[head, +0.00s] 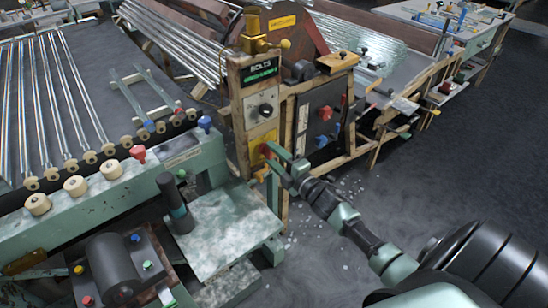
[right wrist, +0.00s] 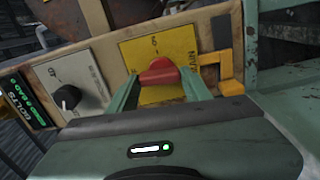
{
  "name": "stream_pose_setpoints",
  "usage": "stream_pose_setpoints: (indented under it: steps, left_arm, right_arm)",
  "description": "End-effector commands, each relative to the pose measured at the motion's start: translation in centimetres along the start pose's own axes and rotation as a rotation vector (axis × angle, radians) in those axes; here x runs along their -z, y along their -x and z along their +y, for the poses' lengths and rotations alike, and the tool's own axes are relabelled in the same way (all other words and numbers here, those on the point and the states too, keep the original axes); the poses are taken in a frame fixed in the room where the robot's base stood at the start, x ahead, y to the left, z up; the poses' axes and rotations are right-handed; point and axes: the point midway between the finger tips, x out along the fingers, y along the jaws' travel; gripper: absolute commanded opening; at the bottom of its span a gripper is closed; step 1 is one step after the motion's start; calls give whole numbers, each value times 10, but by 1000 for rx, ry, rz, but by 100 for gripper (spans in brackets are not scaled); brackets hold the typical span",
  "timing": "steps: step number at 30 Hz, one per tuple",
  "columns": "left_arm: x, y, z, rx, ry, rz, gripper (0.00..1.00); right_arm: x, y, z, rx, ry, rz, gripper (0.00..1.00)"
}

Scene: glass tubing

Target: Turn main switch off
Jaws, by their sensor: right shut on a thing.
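The main switch is a red knob on a yellow plate (head: 260,135) low on the front of a wooden control post. In the right wrist view the red knob (right wrist: 160,72) sits between the two green fingers of my right gripper (right wrist: 158,88), on the yellow plate (right wrist: 182,45) with partly readable lettering. My right gripper (head: 269,155) reaches the post from the lower right in the head view and is shut on the knob. The fingers partly hide the knob in the head view. My left gripper is not in view.
Above the switch are a black dial (head: 265,110) on a grey plate and a green-lit "VOLTS" display (head: 260,71). A dark panel (head: 320,115) with red and blue knobs stands right of the post. A green bench (head: 120,195) with glass tubes lies left. Floor at right is open.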

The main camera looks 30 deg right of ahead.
Motion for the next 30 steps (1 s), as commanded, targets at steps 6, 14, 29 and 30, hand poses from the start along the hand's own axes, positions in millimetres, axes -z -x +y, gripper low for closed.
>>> stream_pose_setpoints:
  steps: [6, 14, 29, 30]
  left_arm:
    - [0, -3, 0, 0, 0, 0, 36]
    - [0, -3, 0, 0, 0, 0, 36]
    - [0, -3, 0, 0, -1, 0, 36]
    - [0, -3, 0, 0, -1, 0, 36]
  right_arm:
    - [0, 0, -1, 1, 70, 0, 9]
    - [0, 0, -1, 2, 95, 0, 9]
    - [0, 0, -1, 2, 96, 0, 71]
    - [0, 0, -1, 1, 95, 0, 71]
